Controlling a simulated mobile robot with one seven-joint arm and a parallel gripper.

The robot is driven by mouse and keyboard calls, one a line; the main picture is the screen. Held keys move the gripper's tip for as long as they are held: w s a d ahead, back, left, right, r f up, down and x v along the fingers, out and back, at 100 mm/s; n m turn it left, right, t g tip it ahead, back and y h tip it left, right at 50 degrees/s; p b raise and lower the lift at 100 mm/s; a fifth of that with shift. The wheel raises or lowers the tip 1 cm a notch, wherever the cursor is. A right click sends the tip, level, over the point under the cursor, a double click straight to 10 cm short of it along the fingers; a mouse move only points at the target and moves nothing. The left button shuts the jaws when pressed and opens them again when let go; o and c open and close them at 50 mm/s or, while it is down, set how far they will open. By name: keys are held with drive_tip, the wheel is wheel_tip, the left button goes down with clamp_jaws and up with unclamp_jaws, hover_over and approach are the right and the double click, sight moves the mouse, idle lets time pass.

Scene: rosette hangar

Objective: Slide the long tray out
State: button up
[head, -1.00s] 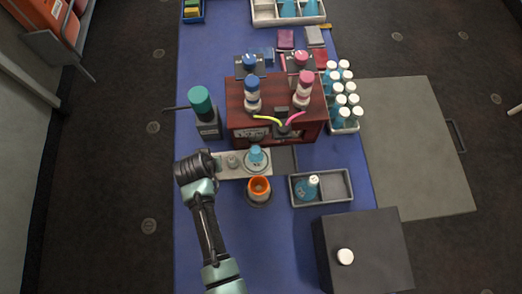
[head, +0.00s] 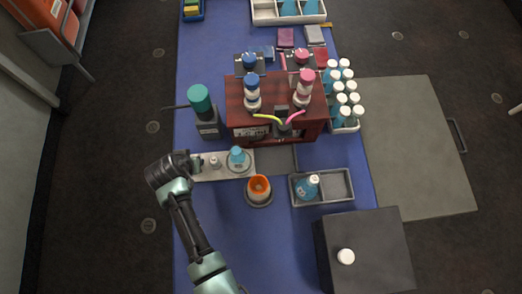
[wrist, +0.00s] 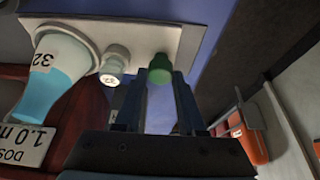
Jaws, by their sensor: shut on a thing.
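The long tray (head: 205,174) is a pale grey strip in front of the dark red wooden box. It carries a blue flask (head: 237,157) on its right part and a small pale knobbed piece (head: 214,163) to the left of that. In the wrist view the tray (wrist: 150,33) shows with the flask (wrist: 52,75), marked 32, and a green knob (wrist: 160,68) at its end. My gripper (head: 194,162) is at the tray's left end. In the wrist view its fingers (wrist: 160,80) are shut around the green knob.
The red wooden box (head: 278,136) with bottles on top stands behind the tray. A teal-capped grinder-like device (head: 206,119) stands close behind the tray's left part. A divided grey tray (head: 339,189) lies to the right.

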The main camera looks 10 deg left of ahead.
drive_tip(key=shift+s+a, duration=0.2)
drive_tip(key=shift+a, duration=0.45)
drive_tip(key=shift+s+a, duration=0.2)
drive_tip(key=shift+a, duration=0.4)
drive_tip(key=o, duration=1)
drive_tip(key=shift+d, duration=0.1)
wheel_tip(320, 180, up, 7)
drive_tip(key=p, duration=0.6)
